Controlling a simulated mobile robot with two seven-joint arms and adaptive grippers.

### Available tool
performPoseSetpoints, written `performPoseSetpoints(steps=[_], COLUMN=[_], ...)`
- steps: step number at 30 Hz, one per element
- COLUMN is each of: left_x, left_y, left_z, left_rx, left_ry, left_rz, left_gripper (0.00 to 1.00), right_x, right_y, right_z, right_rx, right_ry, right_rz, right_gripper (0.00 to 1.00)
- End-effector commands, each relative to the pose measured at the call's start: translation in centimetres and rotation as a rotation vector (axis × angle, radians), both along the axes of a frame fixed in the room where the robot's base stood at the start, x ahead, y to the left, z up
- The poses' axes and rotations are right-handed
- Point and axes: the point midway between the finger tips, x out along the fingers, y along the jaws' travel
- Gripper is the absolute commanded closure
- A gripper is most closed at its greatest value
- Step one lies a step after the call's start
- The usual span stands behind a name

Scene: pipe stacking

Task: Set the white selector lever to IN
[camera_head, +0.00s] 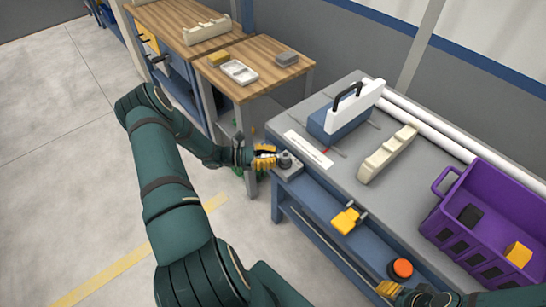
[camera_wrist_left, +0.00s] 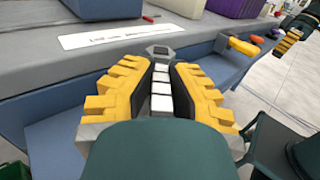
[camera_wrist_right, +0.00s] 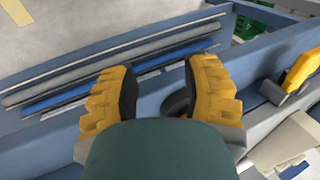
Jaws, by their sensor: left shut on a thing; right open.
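The white selector lever (camera_wrist_left: 161,88) shows as a row of white pieces between the yellow fingers of my left gripper (camera_wrist_left: 157,75) in the left wrist view. That gripper is shut on it. In the head view my left gripper (camera_head: 266,157) is at the bench's near-left corner, beside a grey block with a dark knob (camera_head: 286,161); its fingers hide most of the lever. A white label strip (camera_head: 308,149) lies on the bench top; its lettering is too small to read. My right gripper (camera_wrist_right: 160,90) is open and empty, low at the bench front near a red-orange button (camera_head: 402,268).
A yellow handle (camera_head: 346,220) sticks out from the bench front. On top are a blue-and-white toolbox (camera_head: 335,118), a cream rack (camera_head: 388,153), white pipes (camera_head: 432,130) and a purple crate (camera_head: 470,215). A wooden table (camera_head: 262,82) stands behind, left.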

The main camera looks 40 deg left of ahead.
Motion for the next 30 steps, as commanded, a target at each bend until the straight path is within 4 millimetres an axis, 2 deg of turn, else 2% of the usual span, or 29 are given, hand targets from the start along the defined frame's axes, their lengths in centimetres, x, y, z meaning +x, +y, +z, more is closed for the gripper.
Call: performPoseSetpoints(steps=[2,3,5,6,17,20,30], left_x=[0.2,0.2,0.1,0.1,-0.2,-1.0,-5.4], left_y=[-0.1,-0.1,-0.1,-0.1,0.4,1.2,6.2], left_z=[0.1,0.1,0.1,0.1,0.0,0.0,0.0], left_rx=[0.000,0.000,0.000,0.000,0.001,0.001,0.003], left_ry=[-0.003,-0.003,-0.003,-0.003,-0.001,0.000,-0.001], left_rz=[0.000,0.000,0.000,0.000,0.002,0.004,0.004], left_gripper=[1.00,0.79,0.57,0.55,0.55,0.55,0.55], right_x=[0.0,0.0,0.0,0.0,0.0,0.0,0.0], right_y=[0.0,0.0,0.0,0.0,0.0,0.0,0.0], right_z=[0.0,0.0,0.0,0.0,0.0,0.0,0.0], right_rx=[0.000,0.000,0.000,0.000,0.000,0.000,0.000], right_ry=[0.000,0.000,0.000,0.000,0.000,0.000,0.000], right_rz=[0.000,0.000,0.000,0.000,0.000,0.000,0.000], right_gripper=[0.53,0.53,0.53,0.53,0.53,0.53,0.53])
